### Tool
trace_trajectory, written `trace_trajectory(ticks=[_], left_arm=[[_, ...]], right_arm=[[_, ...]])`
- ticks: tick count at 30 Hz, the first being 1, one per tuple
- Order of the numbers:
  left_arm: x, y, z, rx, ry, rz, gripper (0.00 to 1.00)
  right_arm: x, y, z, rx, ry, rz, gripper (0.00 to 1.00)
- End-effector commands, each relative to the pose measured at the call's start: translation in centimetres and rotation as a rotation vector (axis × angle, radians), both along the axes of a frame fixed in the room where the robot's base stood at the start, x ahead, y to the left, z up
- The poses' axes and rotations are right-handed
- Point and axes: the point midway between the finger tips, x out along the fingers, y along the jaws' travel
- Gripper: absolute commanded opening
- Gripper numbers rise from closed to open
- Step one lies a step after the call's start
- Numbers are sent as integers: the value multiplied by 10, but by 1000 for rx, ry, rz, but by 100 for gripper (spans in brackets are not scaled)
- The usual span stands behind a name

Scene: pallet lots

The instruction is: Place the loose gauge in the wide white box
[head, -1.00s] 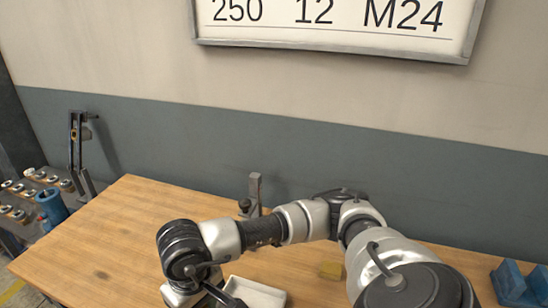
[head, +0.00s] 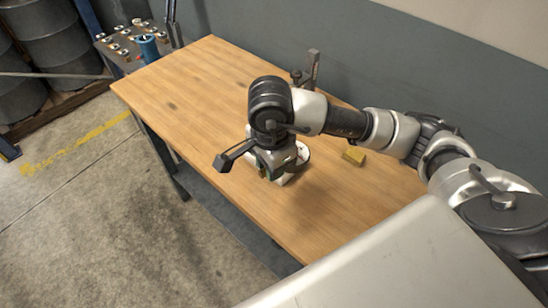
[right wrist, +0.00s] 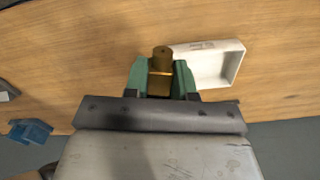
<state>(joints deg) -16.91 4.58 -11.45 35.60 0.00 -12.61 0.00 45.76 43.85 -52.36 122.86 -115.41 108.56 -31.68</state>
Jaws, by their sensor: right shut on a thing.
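My right gripper (right wrist: 160,82), with green fingers, is shut on a brass cylindrical gauge (right wrist: 161,57) in the right wrist view. The gauge's top end sticks out past the fingertips. The wide white box (right wrist: 238,66) lies on the table just right of the fingers in that view; its open inside shows and the part I see is empty. The gauge appears beside the box, overlapping its left edge in the picture; its height above the table is unclear. In the head view my right gripper (head: 272,172) hides most of the box. My left gripper is not in view.
A blue block (right wrist: 30,130) shows at left in the wrist view. The table's left part is clear.

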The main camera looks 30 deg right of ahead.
Motion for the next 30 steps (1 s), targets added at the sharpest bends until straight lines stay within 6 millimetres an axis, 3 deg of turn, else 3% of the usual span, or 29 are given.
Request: trace_trajectory(ticks=[9,15,23,30], left_arm=[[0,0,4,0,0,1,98],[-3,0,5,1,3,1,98],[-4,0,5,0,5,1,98],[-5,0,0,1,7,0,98]], right_arm=[[9,2,10,10,2,-729,0],[13,2,14,12,4,-1108,0],[18,1,14,12,8,-1330,0],[56,-16,-12,9,12,-1348,0]])
